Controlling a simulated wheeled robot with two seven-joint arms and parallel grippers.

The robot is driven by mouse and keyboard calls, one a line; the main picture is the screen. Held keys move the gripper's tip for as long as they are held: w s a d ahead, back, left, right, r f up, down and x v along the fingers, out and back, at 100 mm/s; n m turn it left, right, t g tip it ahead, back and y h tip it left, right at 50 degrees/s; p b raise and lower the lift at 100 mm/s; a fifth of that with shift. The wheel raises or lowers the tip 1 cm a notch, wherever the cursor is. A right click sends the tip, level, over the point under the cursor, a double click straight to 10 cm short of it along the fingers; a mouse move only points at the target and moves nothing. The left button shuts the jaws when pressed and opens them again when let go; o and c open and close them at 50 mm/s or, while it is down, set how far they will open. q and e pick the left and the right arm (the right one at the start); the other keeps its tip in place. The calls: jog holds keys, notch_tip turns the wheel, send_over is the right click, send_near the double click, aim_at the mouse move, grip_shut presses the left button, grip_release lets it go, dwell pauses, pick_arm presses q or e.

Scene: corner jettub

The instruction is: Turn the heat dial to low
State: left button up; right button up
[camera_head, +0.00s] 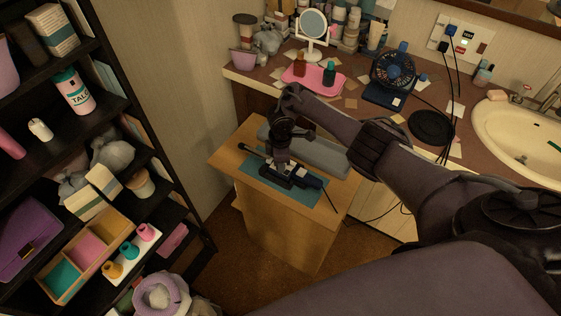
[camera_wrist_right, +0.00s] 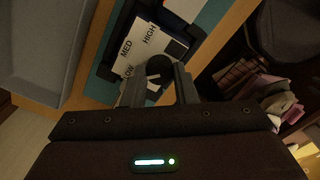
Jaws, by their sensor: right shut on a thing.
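The heat dial (camera_wrist_right: 158,68) is a dark round knob on a small black device with a white label plate (camera_wrist_right: 168,40) reading LOW, MED and HIGH. My right gripper (camera_wrist_right: 160,86) is shut on the dial, with one finger on each side of it. The dial's pointer is too dark to read. In the head view the device (camera_head: 305,180) lies on a blue mat (camera_head: 256,184) on a wooden cabinet. My right gripper (camera_head: 278,168) reaches down over it and hides the dial there. My left gripper is not in view.
A grey padded object (camera_head: 318,152) lies behind the device on the wooden cabinet (camera_head: 275,222). The counter behind holds a pink tray (camera_head: 312,82), a mirror (camera_head: 313,25), a fan (camera_head: 394,70) and a sink (camera_head: 520,130). A black shelf (camera_head: 185,215) with toiletries stands at left.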

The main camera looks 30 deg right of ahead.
jog(key=o, duration=1)
jog(key=shift+r+p, duration=0.55)
jog(key=shift+r, duration=3.35)
